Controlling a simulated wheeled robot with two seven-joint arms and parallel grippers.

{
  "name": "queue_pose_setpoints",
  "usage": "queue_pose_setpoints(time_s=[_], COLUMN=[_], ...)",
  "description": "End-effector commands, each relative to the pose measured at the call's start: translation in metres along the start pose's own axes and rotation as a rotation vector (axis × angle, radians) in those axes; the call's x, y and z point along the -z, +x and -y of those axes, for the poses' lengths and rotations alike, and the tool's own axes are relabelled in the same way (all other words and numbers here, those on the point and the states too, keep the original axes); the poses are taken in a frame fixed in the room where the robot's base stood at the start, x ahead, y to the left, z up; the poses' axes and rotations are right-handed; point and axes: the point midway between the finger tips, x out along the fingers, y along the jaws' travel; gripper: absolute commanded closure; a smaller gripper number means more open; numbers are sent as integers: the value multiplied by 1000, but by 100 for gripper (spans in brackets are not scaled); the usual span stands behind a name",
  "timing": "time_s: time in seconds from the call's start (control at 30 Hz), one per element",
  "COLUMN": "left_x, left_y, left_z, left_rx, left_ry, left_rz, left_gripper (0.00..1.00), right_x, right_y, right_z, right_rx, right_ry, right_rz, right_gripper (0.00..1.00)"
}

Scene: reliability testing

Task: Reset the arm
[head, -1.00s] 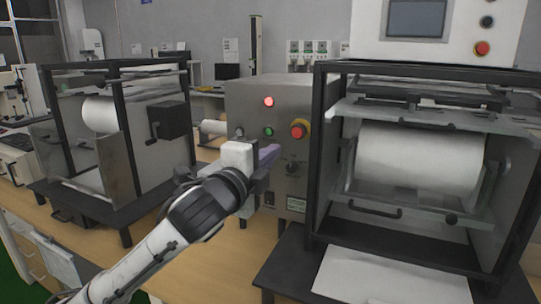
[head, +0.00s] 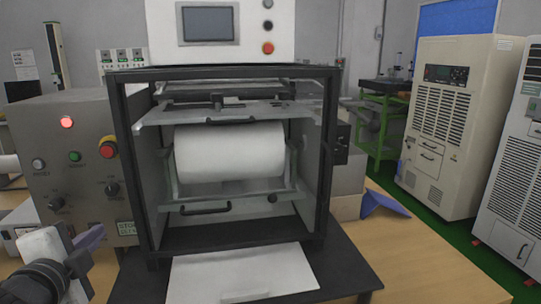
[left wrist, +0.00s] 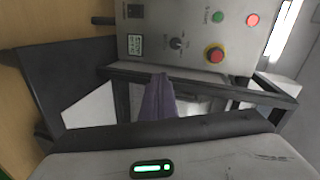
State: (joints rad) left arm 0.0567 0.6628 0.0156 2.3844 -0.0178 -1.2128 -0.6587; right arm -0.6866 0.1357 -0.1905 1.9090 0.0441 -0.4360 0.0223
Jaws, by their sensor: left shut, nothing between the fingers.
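My left gripper (head: 90,240) shows at the lower left of the head view, in front of the control box. Its purplish fingers are together with nothing between them. In the left wrist view the fingers (left wrist: 157,102) point toward the control box (left wrist: 180,25). In the head view the grey control box (head: 75,150) carries a lit red lamp, a green button, a red emergency stop with a yellow collar and black knobs. I cannot tell from these views whether the fingers touch it. My right gripper is in no view.
A black-framed machine (head: 230,245) with a white roll (head: 230,152) stands in the middle on a dark base. A white sheet (head: 245,272) lies in front of it. Tall cream cabinets (head: 450,125) stand on the right.

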Motion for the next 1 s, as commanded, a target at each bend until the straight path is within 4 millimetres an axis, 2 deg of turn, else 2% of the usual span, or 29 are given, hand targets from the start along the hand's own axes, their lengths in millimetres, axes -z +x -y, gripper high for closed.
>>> queue_pose_setpoints(time_s=[0.03, 0.13, 0.2, 0.3, 0.4, 0.6, 0.73, 0.8, 1.0], left_x=[-2, -5, -8, -9, -9, -6, -3, 1, 14], left_y=[-5, -23, -43, -77, -112, -178, -221, -203, -178], left_z=[-43, -119, -169, -230, -275, -338, -368, -379, -416], left_rx=[-95, -268, -383, -532, -648, -822, -917, -892, -859], left_ry=[-76, -237, -348, -493, -612, -798, -903, -909, -963], left_rz=[17, 73, 128, 219, 313, 496, 624, 570, 448], left_gripper=[100, 100, 100, 100, 100, 100, 100, 100, 100], right_x=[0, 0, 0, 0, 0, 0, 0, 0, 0], right_y=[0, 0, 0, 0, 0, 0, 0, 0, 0], right_z=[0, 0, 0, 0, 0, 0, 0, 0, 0], right_rx=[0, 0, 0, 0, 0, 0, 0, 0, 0], right_ry=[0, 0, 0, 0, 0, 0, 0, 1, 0], right_rz=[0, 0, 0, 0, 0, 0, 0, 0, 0], right_gripper=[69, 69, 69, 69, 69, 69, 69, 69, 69])
